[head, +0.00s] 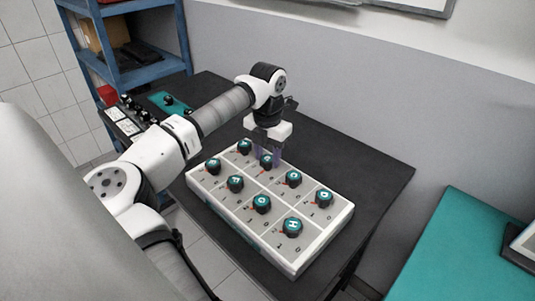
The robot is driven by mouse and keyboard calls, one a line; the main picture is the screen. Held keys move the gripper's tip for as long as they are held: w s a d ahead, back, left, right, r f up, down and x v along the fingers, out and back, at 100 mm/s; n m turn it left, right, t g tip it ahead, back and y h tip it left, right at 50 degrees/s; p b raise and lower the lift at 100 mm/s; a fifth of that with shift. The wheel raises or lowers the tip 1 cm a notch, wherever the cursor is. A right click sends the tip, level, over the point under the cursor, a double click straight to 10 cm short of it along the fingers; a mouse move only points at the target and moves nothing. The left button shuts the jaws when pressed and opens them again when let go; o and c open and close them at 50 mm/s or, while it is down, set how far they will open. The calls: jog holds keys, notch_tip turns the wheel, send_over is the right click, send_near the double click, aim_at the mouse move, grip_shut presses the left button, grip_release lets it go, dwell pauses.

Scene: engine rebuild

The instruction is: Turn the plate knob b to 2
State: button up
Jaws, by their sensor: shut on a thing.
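The light grey knob plate (240,213) lies on the dark table, with teal-topped black knobs in two rows. Knob b (266,163) is the second from the left in the back row; its letter is too small to read surely.
Neighbouring knobs stand close: one to the left (244,146), one to the right (293,178) and knob F (235,183) in front. A panel with black knobs (128,112) lies at the back left, near a blue shelf (130,72). The dark table (372,170) is clear on the right.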

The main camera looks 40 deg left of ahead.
aim_at(268, 158)
jog(key=m+b, duration=0.2)
jog(key=m, duration=0.3)
jog(key=shift+m, duration=0.4)
jog(key=m+b, duration=0.1)
jog(key=m, duration=0.4)
jog(key=shift+m, duration=0.3)
dwell(0.4)
jog(key=o, duration=1)
jog(key=shift+r, duration=0.1)
notch_tip(268, 158, up, 14)
jog(key=shift+d+f+b, duration=0.1)
jog(key=shift+f+b, duration=0.05)
jog(key=shift+b, duration=0.7)
